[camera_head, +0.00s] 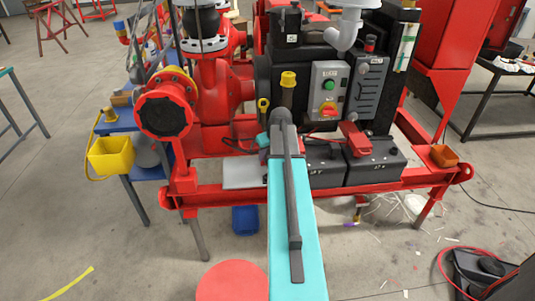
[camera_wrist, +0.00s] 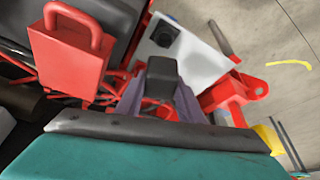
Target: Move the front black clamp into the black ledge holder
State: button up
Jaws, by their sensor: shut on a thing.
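In the wrist view my gripper (camera_wrist: 160,84) has its two grey-purple fingers closed on either side of a black block with a rounded top, which I take for the black clamp (camera_wrist: 162,69). Beyond it a small black piece with a round dark face (camera_wrist: 165,33) sits on a pale plate (camera_wrist: 203,62); it may be the black ledge holder, but I cannot tell for sure. The held block appears apart from it. In the head view my arm hides the gripper and the clamp; the pale plate (camera_head: 245,174) shows just left of my arm.
A red padlock (camera_wrist: 68,62) is close on the left in the wrist view; it also shows in the head view (camera_head: 356,139). Two black boxes (camera_head: 375,165) stand right of my arm. The red skid frame (camera_head: 400,181) runs along the front. A yellow bin (camera_head: 110,155) hangs left.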

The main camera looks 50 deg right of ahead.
jog(key=shift+f, duration=0.1)
dwell(0.3)
jog(key=shift+f+b, duration=1.45)
jog(key=shift+f, duration=1.15)
jog(key=shift+f+b, duration=1)
jog(key=shift+f, duration=0.7)
dwell(0.5)
jog(key=o, duration=1.3)
jog(key=shift+o, duration=0.2)
jog(key=shift+r, duration=0.1)
jog(key=b+v, duration=0.1)
jog(key=v, duration=1.2)
jog(key=shift+r+b, duration=0.3)
jog(key=shift+b, duration=0.05)
jog(key=shift+s+a, duration=0.1)
